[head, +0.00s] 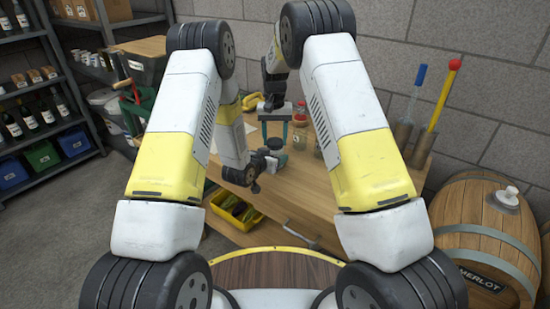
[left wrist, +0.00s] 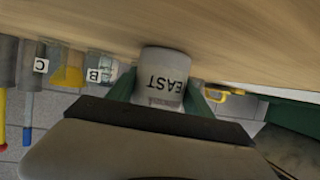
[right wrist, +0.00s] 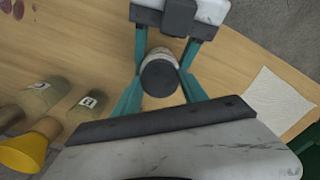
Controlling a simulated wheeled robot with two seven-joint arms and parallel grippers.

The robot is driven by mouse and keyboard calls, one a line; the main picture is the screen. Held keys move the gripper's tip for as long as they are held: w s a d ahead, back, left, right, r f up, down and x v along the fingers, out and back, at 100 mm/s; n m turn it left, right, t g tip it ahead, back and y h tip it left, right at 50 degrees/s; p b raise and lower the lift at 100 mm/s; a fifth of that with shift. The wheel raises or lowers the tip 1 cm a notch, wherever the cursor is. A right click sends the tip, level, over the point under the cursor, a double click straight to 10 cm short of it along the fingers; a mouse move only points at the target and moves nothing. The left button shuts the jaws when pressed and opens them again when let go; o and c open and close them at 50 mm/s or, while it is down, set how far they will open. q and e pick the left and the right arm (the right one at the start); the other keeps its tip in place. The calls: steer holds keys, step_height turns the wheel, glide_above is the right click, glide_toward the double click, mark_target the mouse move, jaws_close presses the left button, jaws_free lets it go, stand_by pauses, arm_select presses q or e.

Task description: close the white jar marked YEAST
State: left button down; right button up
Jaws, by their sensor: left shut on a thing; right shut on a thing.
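The white jar (left wrist: 163,75) marked YEAST stands upright on the bench; the letters EAST show in the left wrist view, which is upside down. My left gripper (head: 268,160) is shut on its sides; its green fingers flank the jar. A dark round lid (right wrist: 160,78) is over the jar's mouth in the right wrist view, with the white jar wall (right wrist: 160,53) showing beyond it. My right gripper (head: 275,132) reaches down from above, its teal fingers shut on the lid. I cannot tell whether the lid is seated or just above the rim.
Glass jars with letter labels (left wrist: 104,68) stand close by on the wooden bench (head: 315,190). A yellow funnel-like thing (right wrist: 27,150) and a white sheet (right wrist: 275,103) flank the work. A yellow bin (head: 235,211) hangs at the bench's front. A barrel (head: 480,225) stands right.

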steer(key=o, duration=1.6)
step_height(320, 180, up, 12)
arm_select(q)
steer(key=shift+c, duration=1.6)
jaws_free()
steer(key=v, duration=0.7)
steer(key=shift+s+a+r, duration=0.1)
steer(key=shift+s+a, duration=0.1)
steer(key=shift+s, duration=0.15)
